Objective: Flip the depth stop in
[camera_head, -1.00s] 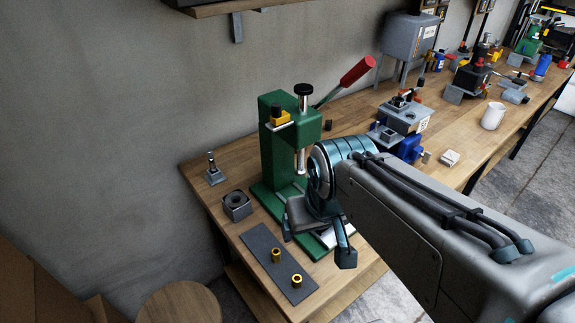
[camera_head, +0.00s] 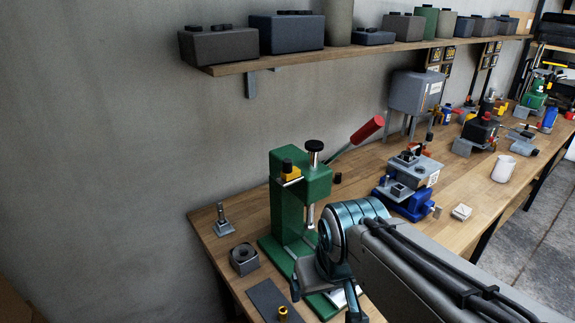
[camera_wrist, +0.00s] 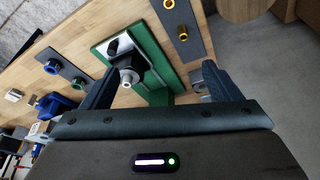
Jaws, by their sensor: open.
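A green bench press (camera_head: 290,215) stands on the workbench, with a red-handled lever (camera_head: 367,130) reaching up to the right. A yellow block with a black knob (camera_head: 290,170), which looks like the depth stop, sits at the left of the press head beside a thin rod. A black-knobbed spindle (camera_head: 314,150) rises from the head. My gripper (camera_head: 326,298) is open and empty, low in front of the press. In the wrist view, my gripper (camera_wrist: 157,82) has its fingers spread, with the green press (camera_wrist: 150,62) beyond them. I cannot make out the yellow block there.
A blue-based fixture (camera_head: 410,200) stands right. A wall shelf (camera_head: 230,68) with boxes hangs above. Open bench (camera_head: 470,170) lies further right.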

